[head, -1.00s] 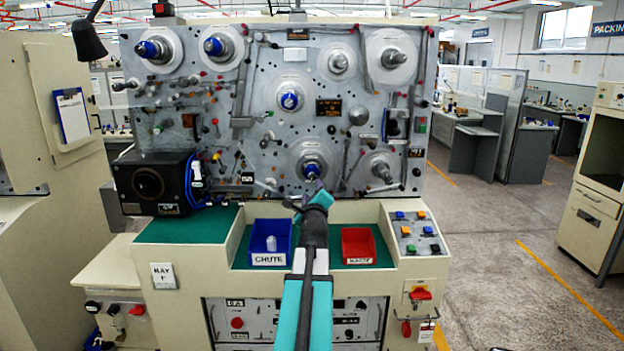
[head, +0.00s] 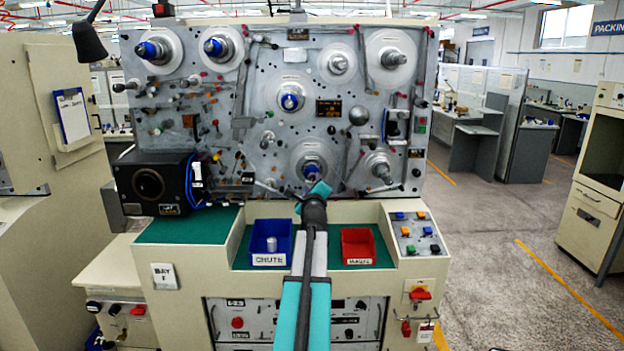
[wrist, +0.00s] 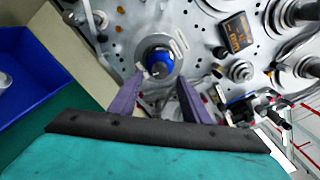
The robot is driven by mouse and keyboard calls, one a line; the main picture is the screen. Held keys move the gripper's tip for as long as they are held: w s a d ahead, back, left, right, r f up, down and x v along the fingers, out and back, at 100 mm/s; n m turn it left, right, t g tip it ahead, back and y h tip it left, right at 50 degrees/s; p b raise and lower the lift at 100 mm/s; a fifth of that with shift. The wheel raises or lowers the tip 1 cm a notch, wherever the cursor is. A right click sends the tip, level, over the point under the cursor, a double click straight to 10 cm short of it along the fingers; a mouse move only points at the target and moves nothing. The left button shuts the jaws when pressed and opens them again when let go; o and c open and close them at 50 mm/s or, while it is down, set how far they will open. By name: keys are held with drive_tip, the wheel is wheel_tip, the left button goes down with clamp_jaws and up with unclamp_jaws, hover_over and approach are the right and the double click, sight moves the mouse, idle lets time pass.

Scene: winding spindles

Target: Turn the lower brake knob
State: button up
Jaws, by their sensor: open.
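The lower brake knob (head: 311,173) is a blue-ringed knob on the lower middle spindle of the grey panel, partly hidden behind my gripper in the head view. In the wrist view the blue knob (wrist: 160,63), with a grey centre, sits in front of the space between my finger ends. My gripper (wrist: 160,82) has two purple fingers spread apart with nothing between them. The fingers appear just short of the knob; I cannot tell the exact gap. In the head view my gripper (head: 315,191) is just below the lower spindle, its fingers not clearly visible.
Above is another blue-ringed spindle (head: 290,102). Levers and small knobs surround the lower spindle. Below are a blue chute bin (head: 270,259) with a pale cylinder and a red waste bin (head: 358,260). A button console (head: 416,233) is at the right.

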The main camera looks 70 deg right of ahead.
sight(312, 178)
drive_tip(key=shift+p+x, duration=0.3)
drive_tip(key=shift+x, duration=2.8)
drive_tip(key=c, duration=1)
drive_tip(key=shift+c, duration=0.2)
